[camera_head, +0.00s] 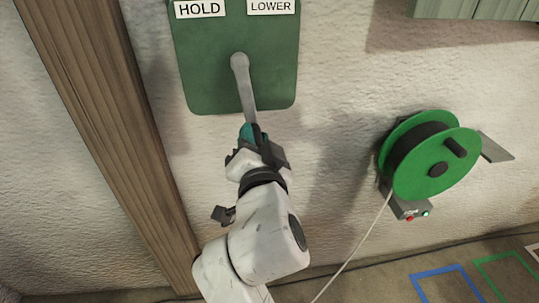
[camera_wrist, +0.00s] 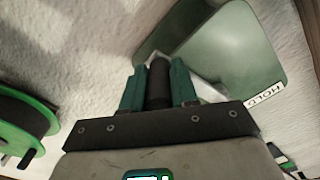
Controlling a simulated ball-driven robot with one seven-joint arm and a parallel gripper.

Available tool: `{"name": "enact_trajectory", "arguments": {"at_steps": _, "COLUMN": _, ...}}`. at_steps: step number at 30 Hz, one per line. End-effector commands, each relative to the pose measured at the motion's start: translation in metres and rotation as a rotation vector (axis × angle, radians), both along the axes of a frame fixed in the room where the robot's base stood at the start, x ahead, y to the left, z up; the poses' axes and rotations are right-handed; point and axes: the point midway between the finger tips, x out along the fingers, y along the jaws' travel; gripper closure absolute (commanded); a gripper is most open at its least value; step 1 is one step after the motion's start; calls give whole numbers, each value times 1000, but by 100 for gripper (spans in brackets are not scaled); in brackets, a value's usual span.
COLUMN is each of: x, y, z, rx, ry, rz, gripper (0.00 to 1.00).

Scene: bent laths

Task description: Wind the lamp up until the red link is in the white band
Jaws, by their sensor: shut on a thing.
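A green plate (camera_head: 205,72) on the wall carries white labels reading HOLD (camera_head: 199,9) and LOWER (camera_head: 271,6). A grey lever (camera_head: 244,88) hangs from a round pivot on the plate and points down, slightly right. My gripper (camera_head: 252,134) is at the lever's lower end. In the wrist view my gripper's teal fingers (camera_wrist: 158,78) are shut around a dark cylindrical handle (camera_wrist: 158,88), one finger on each side. The plate (camera_wrist: 245,50) shows behind it, with the HOLD label sideways. The lamp, red link and white band are not in view.
A green cable reel (camera_head: 436,165) with a black crank knob is on the wall at right. A pale cable (camera_head: 352,250) runs down. A wooden post (camera_head: 95,110) stands left. Floor outlines (camera_head: 448,272) lie lower right.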

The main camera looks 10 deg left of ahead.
Motion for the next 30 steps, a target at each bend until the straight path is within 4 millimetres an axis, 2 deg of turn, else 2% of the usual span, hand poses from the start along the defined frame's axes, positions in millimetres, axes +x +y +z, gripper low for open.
{"name": "enact_trajectory", "arguments": {"at_steps": 1, "x": -2, "y": 7, "z": -8, "rx": 33, "ry": 10, "rz": 6, "gripper": 100}}
{"name": "enact_trajectory", "arguments": {"at_steps": 12, "x": -8, "y": 27, "z": -4, "rx": 200, "ry": 62, "rz": 5, "gripper": 100}}
{"name": "enact_trajectory", "arguments": {"at_steps": 30, "x": -9, "y": 31, "z": -1, "rx": 232, "ry": 72, "rz": 4, "gripper": 100}}
